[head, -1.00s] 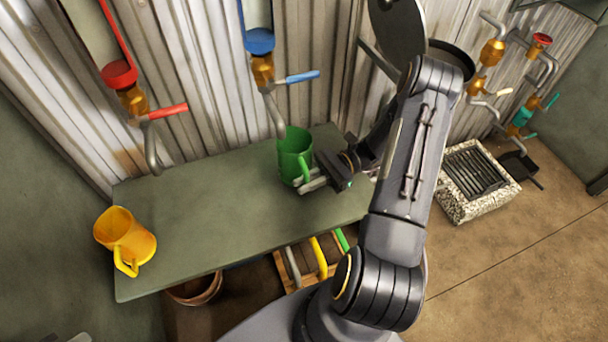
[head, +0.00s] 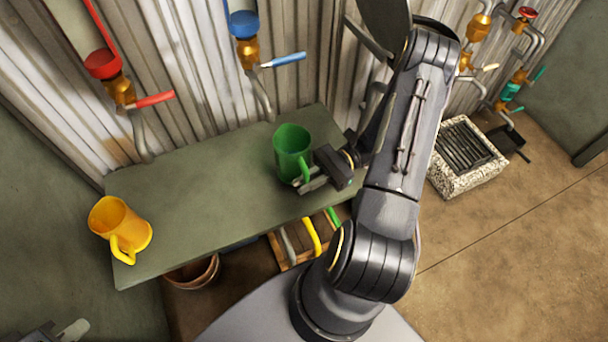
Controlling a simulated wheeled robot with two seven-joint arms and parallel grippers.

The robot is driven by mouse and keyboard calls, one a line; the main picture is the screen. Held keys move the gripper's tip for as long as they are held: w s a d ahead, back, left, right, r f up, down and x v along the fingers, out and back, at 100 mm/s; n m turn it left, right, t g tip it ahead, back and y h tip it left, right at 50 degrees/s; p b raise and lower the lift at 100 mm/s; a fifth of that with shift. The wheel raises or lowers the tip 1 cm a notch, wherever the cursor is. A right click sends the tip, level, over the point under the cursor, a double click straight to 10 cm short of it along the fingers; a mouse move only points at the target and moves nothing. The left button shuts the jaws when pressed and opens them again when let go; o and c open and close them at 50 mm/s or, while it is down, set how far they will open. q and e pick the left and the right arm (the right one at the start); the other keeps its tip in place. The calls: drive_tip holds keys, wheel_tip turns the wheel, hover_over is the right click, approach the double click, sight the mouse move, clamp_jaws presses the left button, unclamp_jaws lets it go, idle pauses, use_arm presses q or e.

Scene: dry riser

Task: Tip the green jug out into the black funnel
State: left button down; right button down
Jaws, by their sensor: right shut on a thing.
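The green jug (head: 289,143) is upright at the right part of the grey-green bench (head: 190,200). Whether its base touches the bench or is slightly raised, I cannot tell. My right gripper (head: 310,184) is shut on the jug's handle side, from the right. A dark round rim (head: 444,32) shows behind my right arm at the top; I cannot tell whether it is the black funnel, as the arm covers much of it.
A yellow jug (head: 121,224) stands at the bench's left end. A red funnel (head: 103,64) and a blue funnel (head: 243,24) with lever taps hang on the corrugated wall behind. Below are a crate (head: 284,246) and a brown pot (head: 193,274). A stone drain (head: 466,157) lies right.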

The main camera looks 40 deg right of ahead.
sight(307, 171)
idle(0.3)
wheel_tip(307, 171, up, 7)
drive_tip(key=p, duration=0.6)
drive_tip(key=shift+r, duration=0.1)
drive_tip(key=shift+s, duration=0.1)
idle(0.3)
